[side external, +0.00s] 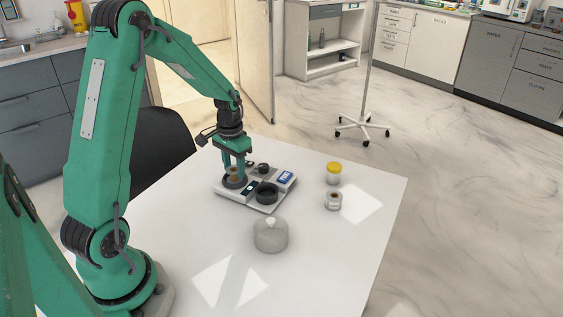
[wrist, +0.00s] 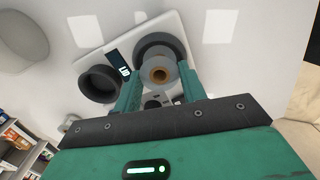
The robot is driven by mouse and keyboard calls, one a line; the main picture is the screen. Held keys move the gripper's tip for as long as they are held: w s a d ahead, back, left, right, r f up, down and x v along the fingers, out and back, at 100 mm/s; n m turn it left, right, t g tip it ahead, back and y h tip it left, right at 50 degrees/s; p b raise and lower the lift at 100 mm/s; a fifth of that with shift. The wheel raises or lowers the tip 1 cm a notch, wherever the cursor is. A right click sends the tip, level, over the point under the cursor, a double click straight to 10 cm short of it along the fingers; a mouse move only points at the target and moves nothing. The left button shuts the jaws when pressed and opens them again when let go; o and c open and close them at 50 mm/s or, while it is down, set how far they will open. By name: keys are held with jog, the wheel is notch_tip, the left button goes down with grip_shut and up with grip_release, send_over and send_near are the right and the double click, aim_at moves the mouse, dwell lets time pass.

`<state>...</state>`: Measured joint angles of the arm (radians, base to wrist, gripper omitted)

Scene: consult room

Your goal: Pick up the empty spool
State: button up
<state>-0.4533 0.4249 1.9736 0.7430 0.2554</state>
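A spool with a grey flange and a brown core (wrist: 160,75) is upright at one dark round cup (wrist: 150,47) of a white device. In the side view the brown spool (side external: 233,174) shows between my fingers at the device's left end. My gripper (side external: 234,170) points down with one finger on each side of the spool. In the wrist view my gripper (wrist: 161,84) straddles it, fingers apart; whether they touch it is not clear.
A glass dome with a knob (side external: 270,236) stands in front of the device. A yellow-lidded jar (side external: 334,174) and a small pale round piece with a brown centre (side external: 333,201) stand to the right. The white table (side external: 320,265) is otherwise clear. A dark chair (side external: 160,150) is behind.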

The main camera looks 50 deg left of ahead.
jog(key=shift+r, duration=0.15)
jog(key=shift+c, duration=0.2)
jog(key=shift+r, duration=0.55)
jog(key=r, duration=0.3)
jog(key=shift+d+r, duration=0.1)
jog(key=shift+d, duration=0.3)
jog(key=s+d+r, duration=0.1)
jog(key=d+r, duration=0.5)
jog(key=d, duration=0.5)
jog(key=shift+r, duration=0.2)
jog(key=w+d+f+m, duration=0.2)
jog(key=w+d+f, duration=0.1)
jog(key=d, duration=0.4)
jog(key=w+d+f+m, duration=0.2)
jog(key=w+d+f, duration=0.1)
jog(key=w+d, duration=0.3)
jog(key=shift+d+f, duration=0.2)
jog(key=shift+d, duration=1)
jog(key=shift+f, duration=0.15)
